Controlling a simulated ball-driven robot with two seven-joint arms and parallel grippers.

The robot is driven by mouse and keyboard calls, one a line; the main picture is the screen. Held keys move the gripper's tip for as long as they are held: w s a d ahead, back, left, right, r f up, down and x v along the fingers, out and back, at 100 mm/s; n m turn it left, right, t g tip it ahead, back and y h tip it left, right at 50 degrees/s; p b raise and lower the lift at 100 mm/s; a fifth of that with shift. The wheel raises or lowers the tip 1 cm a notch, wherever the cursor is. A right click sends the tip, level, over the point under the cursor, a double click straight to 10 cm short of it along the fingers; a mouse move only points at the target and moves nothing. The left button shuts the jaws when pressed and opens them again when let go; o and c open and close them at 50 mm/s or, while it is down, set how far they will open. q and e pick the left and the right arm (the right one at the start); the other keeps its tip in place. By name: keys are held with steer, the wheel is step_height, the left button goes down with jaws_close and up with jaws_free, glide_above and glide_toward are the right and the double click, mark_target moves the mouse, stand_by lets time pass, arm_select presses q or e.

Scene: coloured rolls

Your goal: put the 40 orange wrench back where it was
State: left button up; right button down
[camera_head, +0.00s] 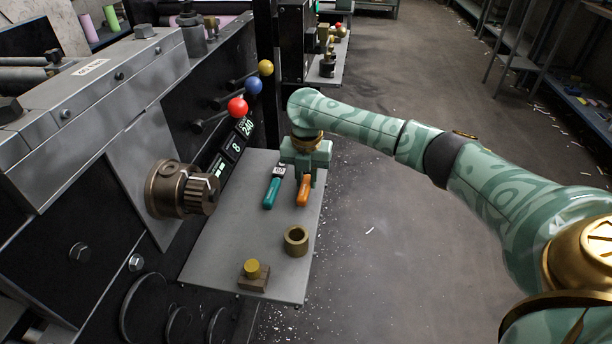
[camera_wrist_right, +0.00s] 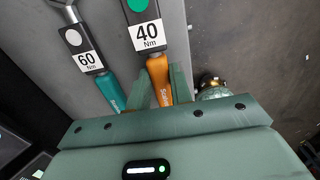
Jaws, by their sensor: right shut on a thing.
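The orange wrench (camera_head: 303,191) is at the right side of the grey shelf; its label reads 40 Nm in the right wrist view (camera_wrist_right: 158,80). My right gripper (camera_head: 305,180) is shut on its orange handle, with a finger on each side (camera_wrist_right: 161,88). I cannot tell whether the wrench touches the shelf or hangs just above it. A teal wrench (camera_head: 271,191) labelled 60 Nm lies to its left, roughly alongside, and also shows in the right wrist view (camera_wrist_right: 109,91). My left gripper is not in view.
A machine with a brass chuck (camera_head: 181,190) and red, blue and yellow lever balls (camera_head: 237,106) stands at left. The floor at right is open.

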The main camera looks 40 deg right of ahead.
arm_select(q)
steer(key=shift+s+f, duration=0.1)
arm_select(e)
steer(key=shift+f, duration=0.6)
steer(key=c, duration=0.7)
jaws_free()
step_height(320, 180, up, 3)
steer(key=shift+r+p, duration=0.2)
steer(key=shift+p, duration=0.65)
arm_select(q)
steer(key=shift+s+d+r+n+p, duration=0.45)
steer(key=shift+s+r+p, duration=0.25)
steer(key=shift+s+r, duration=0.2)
arm_select(e)
steer(key=shift+r, duration=1.25)
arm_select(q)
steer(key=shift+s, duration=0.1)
